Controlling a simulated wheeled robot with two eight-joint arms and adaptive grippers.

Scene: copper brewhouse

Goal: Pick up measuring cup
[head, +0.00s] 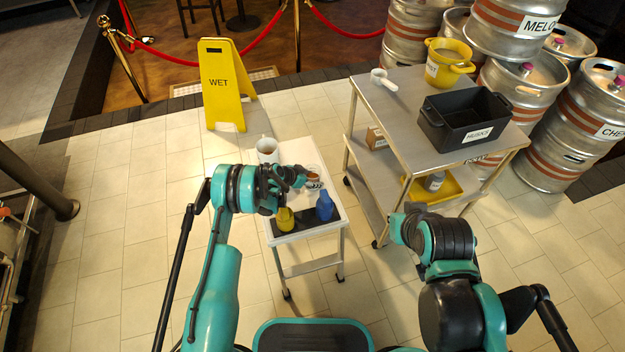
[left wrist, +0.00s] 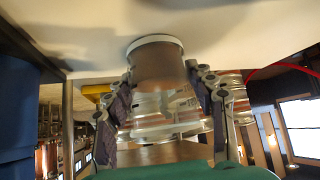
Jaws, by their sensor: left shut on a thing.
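The measuring cup appears to be the clear cup (head: 314,174) with brown contents on the small white table (head: 337,228). In the left wrist view it shows as a brownish, see-through cylinder (left wrist: 158,62) with a pale round edge against the white surface. My left gripper (head: 302,178) is shut around its sides, one finger on each side. The arm hides part of the cup in the head view. I cannot tell whether it is clear of the tabletop. My right arm is over the floor at the right; its gripper is not visible.
On the small table are a white jug (head: 267,147), a yellow container (head: 285,219) and a blue container (head: 325,206). A steel cart (head: 405,100) at the right holds a white scoop (head: 383,79), yellow pot (head: 447,64) and dark crate (head: 465,122). A yellow wet-floor sign (head: 222,90) stands behind.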

